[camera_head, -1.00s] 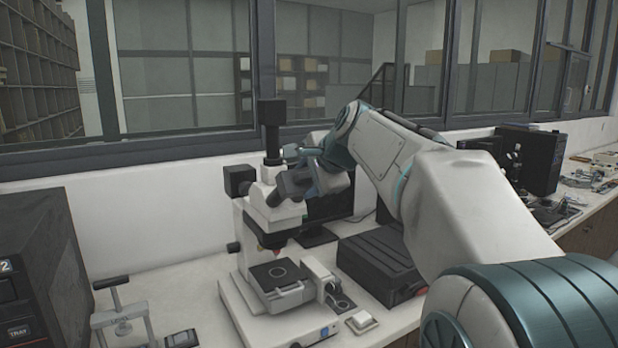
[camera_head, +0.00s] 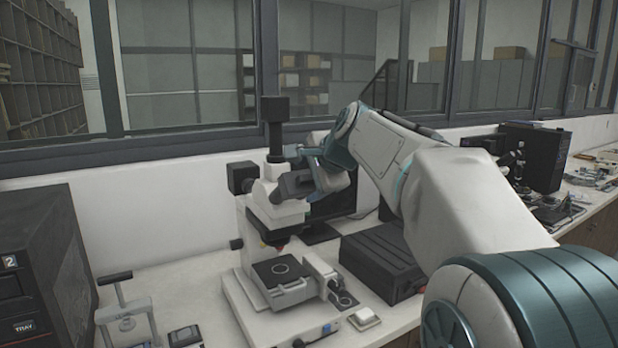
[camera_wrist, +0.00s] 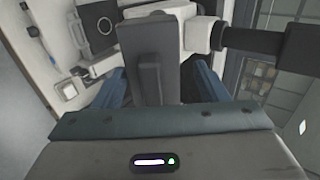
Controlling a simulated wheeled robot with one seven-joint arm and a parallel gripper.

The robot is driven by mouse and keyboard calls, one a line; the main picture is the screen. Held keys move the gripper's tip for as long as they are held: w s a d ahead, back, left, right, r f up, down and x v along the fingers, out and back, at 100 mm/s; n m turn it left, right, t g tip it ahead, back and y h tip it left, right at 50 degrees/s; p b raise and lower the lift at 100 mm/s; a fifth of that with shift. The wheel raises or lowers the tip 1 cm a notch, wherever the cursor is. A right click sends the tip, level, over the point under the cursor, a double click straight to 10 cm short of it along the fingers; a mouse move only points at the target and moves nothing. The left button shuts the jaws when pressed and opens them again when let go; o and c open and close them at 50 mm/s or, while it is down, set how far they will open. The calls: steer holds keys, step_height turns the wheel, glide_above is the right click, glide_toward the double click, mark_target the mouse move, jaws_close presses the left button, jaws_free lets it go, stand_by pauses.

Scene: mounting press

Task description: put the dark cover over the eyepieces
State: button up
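The dark cover (camera_head: 294,184) sits at the eyepiece end of the white microscope (camera_head: 262,205), tilted toward my arm. It hides the eyepieces. In the wrist view the dark grey cover (camera_wrist: 148,40) lies between my fingers, with a raised narrow ridge along its middle. My gripper (camera_head: 318,168) is at the cover, and its blue fingers stand apart on either side of it. In the wrist view my gripper (camera_wrist: 158,68) looks open, with the fingers well clear of the ridge and a gap at the right finger.
The microscope's stage (camera_head: 282,275) is below the cover. A black camera column (camera_head: 275,125) rises just behind it. A dark ridged case (camera_head: 380,262) stands at right on the bench, a black tray machine (camera_head: 40,265) at far left. A small clamp stand (camera_head: 125,310) is at front left.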

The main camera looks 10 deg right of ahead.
steer(key=shift+s, duration=0.1)
steer(key=b+v, duration=0.1)
steer(key=v, duration=1.2)
steer(key=shift+s+r+b, duration=0.2)
steer(key=shift+s+b, duration=0.1)
steer(key=shift+d, duration=0.1)
steer(key=s+f+n+g+h, duration=0.1)
steer(key=s+f+n+g, duration=0.1)
steer(key=s+f+n, duration=0.2)
steer(key=s+a+f+n+g+h, duration=0.1)
steer(key=s+f+n, duration=0.4)
steer(key=f, duration=1.5)
steer(key=s+a+f+n+g+h, duration=0.1)
steer(key=s+f+n+g, duration=0.3)
steer(key=s+f, duration=0.8)
steer(key=shift+a+f+n, duration=0.2)
steer(key=shift+f+n, duration=0.3)
steer(key=shift+n, duration=0.2)
